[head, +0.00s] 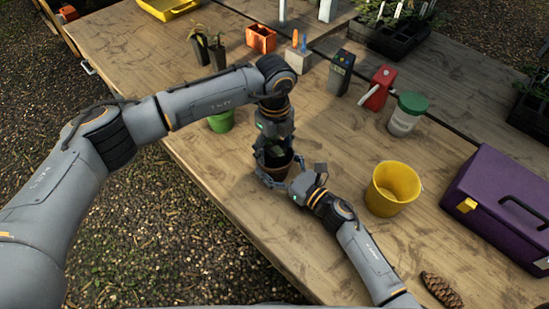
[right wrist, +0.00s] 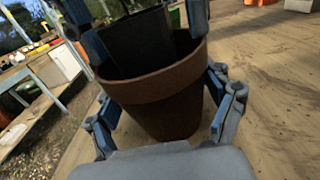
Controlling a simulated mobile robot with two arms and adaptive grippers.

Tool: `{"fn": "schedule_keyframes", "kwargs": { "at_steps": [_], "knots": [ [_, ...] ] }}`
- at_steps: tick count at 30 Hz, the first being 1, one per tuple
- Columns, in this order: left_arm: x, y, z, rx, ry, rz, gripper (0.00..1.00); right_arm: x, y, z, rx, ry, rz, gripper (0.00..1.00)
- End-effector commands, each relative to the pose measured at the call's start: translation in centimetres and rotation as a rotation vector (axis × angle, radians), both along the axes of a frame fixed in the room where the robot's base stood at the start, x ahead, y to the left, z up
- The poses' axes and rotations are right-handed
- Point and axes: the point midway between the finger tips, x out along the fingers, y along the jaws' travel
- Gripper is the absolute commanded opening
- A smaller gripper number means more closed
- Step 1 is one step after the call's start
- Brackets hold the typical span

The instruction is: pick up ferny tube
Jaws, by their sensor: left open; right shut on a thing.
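A terracotta pot (head: 276,173) stands near the table's front edge in the head view and fills the middle of the right wrist view (right wrist: 165,98). A black square tube (right wrist: 140,42) is inside the pot's mouth; a bit of green shows there in the head view. My left gripper (head: 274,150) points down over the pot, open, its fingers on either side of the tube. My right gripper (head: 281,179) is shut on the pot from the right, one finger on each side. The tube's lower end is hidden in the pot.
A yellow bucket (head: 393,188) and a purple toolbox (head: 497,205) stand to the right. A green pot (head: 221,121) is left, under my left arm.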

Motion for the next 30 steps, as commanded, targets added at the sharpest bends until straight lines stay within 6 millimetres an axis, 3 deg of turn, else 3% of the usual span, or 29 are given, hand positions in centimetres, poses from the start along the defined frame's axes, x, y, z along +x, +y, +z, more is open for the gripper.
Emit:
{"fn": "schedule_keyframes", "kwargs": {
  "at_steps": [3,12,14,23,30],
  "knots": [
    [0.0,0.0,0.0,0.0,0.0,0.0,0.71,0.0,0.0,0.0,0.0,0.0,0.0,0.51],
    [0.0,0.0,0.1,0.0,0.0,0.0,0.1,0.0,0.0,0.0,0.0,0.0,0.0,0.51],
    [0.0,0.0,0.1,0.0,0.0,0.0,0.0,0.0,0.0,0.0,0.0,0.0,0.0,0.51],
    [0.0,-0.1,0.4,-0.002,-0.001,-0.001,0.0,0.0,0.0,0.0,0.0,0.0,0.0,0.51],
    [0.1,-0.1,4.1,-0.003,-0.005,-0.002,0.0,0.0,0.0,0.0,0.0,0.0,0.0,0.51]
  ]
}}
